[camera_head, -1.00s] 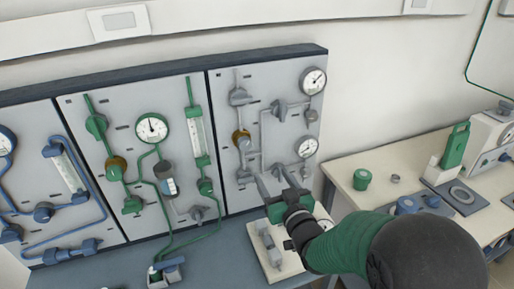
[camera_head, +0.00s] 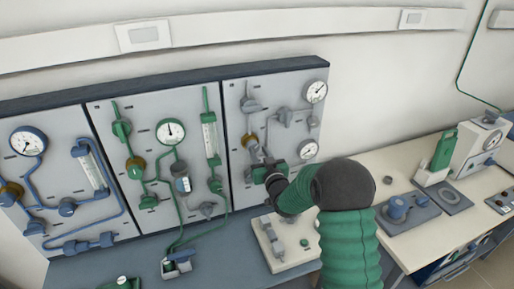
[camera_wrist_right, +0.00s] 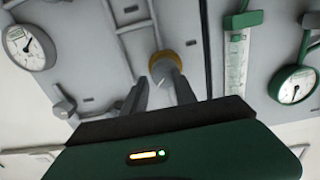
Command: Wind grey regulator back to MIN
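The grey regulator (camera_head: 248,141), with a brass-yellow ring, sits on the grey-piped right panel (camera_head: 236,184). Its ring (camera_wrist_right: 164,60) also shows in the right wrist view, just beyond the fingertips. My right gripper (camera_head: 258,156) reaches to the panel just below the regulator. In the right wrist view its two fingers (camera_wrist_right: 158,78) stand apart with the regulator ahead between their tips. I cannot tell whether they touch it. The regulator's front is partly covered by the fingers, and no MIN mark is readable. My left gripper is not in view.
Two grey-line gauges, upper (camera_head: 316,91) and lower (camera_head: 308,149), sit right of the regulator. The green-piped panel (camera_head: 150,106) is to its left. A pale block with grey fittings (camera_head: 290,266) lies on the bench below my right arm.

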